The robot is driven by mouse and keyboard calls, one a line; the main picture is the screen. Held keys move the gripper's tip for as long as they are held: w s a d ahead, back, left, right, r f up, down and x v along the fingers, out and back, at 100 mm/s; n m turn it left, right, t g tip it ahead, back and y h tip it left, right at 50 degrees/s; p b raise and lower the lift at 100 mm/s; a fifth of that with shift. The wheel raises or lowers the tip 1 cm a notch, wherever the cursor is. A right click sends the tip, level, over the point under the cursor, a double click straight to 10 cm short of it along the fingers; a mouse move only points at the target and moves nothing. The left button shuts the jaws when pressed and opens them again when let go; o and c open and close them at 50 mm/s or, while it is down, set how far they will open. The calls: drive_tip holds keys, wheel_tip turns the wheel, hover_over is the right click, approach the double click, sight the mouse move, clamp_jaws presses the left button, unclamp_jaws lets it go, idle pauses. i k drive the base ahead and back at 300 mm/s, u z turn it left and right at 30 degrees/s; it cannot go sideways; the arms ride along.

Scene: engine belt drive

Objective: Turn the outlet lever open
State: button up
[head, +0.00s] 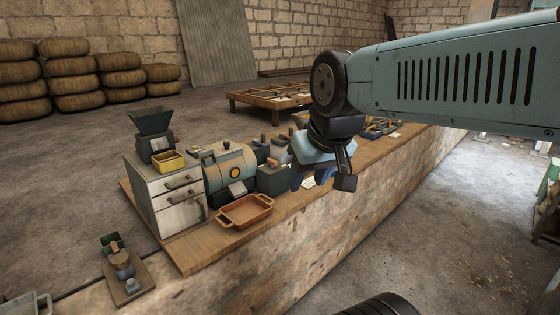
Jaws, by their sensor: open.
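I cannot make out the outlet lever for certain at this size. My gripper (311,182) is open, pointing down, in the air right of the drum and apart from it. No object shows between its fingers. My gripper hides part of the bench behind it.
A drawer cabinet (166,193) left of the drum carries a green hopper (151,122) and a yellow box (168,161). Dark machine parts (273,178) crowd the bench right of the drum. The bench's front strip right of the tray is clear.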

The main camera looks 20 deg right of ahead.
sight(272, 163)
drive_tip(key=u, duration=0.2)
drive_tip(key=i, duration=0.85)
drive_tip(key=z, duration=0.1)
